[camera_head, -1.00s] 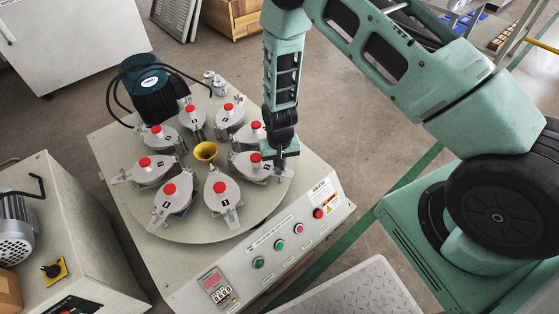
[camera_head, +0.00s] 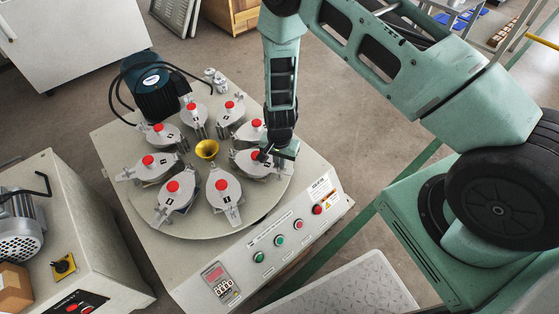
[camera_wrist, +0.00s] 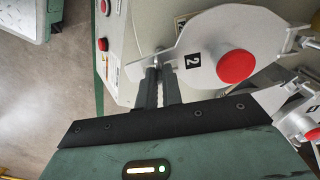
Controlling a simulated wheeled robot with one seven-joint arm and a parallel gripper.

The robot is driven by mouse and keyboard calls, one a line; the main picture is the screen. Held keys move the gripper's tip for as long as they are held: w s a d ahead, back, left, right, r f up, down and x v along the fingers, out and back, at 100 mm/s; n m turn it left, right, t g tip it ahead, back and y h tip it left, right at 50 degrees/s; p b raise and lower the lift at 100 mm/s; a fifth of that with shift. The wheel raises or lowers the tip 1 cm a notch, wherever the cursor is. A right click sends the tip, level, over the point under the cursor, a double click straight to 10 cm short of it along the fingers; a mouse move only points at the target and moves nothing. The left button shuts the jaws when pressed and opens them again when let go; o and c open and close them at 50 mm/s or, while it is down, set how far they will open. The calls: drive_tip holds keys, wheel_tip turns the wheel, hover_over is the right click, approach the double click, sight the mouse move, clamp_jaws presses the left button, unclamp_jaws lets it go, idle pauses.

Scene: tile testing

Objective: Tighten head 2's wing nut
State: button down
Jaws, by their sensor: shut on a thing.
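Head 2 is a grey rounded cover with a red knob and a black "2" label (camera_wrist: 194,60); it fills the upper middle of the wrist view. In the head view, head 2 (camera_head: 243,163) is on the right side of the round plate, partly behind my gripper. My gripper (camera_wrist: 160,72) points at the narrow outer end of this cover, its two dark fingers close together. It is shut on the wing nut there, which the fingertips mostly hide. In the head view my gripper (camera_head: 278,155) is over the plate's right edge.
Several similar heads with red knobs ring a yellow funnel (camera_head: 207,149) on the round plate (camera_head: 200,232). Neighbouring clamp parts (camera_wrist: 300,110) sit close to my gripper's right in the wrist view. A dark motor (camera_head: 152,92) stands behind. Buttons (camera_head: 279,240) line the front panel.

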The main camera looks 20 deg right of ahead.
idle(0.3)
drive_tip(key=c, duration=1.6)
unclamp_jaws()
drive_tip(key=shift+o, duration=0.2)
wheel_tip(320, 180, up, 18)
drive_tip(key=p, duration=0.3)
drive_tip(key=shift+f, duration=0.25)
